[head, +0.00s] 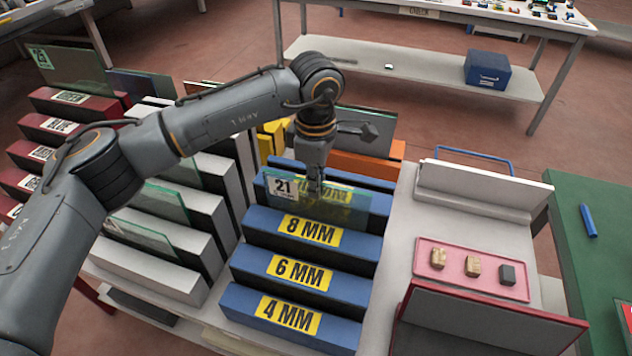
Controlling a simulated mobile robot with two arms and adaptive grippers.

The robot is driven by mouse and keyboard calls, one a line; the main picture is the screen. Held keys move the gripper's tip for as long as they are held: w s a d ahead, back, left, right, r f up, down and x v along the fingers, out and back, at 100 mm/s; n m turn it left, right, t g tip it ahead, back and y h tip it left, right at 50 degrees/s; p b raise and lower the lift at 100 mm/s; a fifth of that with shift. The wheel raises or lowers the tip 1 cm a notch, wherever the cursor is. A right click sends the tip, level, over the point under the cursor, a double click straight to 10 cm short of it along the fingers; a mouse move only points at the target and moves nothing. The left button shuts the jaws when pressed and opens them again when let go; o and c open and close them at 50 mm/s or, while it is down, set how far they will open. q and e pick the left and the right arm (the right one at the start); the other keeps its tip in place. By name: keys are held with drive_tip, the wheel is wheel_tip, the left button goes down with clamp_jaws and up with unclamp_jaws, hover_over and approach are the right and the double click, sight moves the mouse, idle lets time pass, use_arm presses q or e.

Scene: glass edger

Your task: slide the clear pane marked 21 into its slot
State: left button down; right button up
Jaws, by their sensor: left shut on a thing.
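The clear pane marked 21 (345,209) is a greenish see-through sheet with a white label at its left end. It stands upright at the blue slotted rack (255,307), just behind the bar labelled 8 MM (308,230). A further yellow label shows partly through the pane on the bar behind. My left gripper (316,186) is shut on the pane's top edge from above. I cannot tell how deep the pane's lower edge sits, since the 8 MM bar hides it. My right gripper is not in view.
Bars labelled 6 MM (298,271) and 4 MM (289,314) stand nearer. A white rack with panes (140,236) is left, and a red rack (70,98) beyond it. A pink tray (472,268) with small blocks lies right. A blue box (487,68) sits behind.

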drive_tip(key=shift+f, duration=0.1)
use_arm(q)
drive_tip(key=c, duration=1.4)
unclamp_jaws()
drive_tip(key=shift+f, duration=0.1)
wheel_tip(320, 180, up, 12)
drive_tip(key=shift+s, duration=0.15)
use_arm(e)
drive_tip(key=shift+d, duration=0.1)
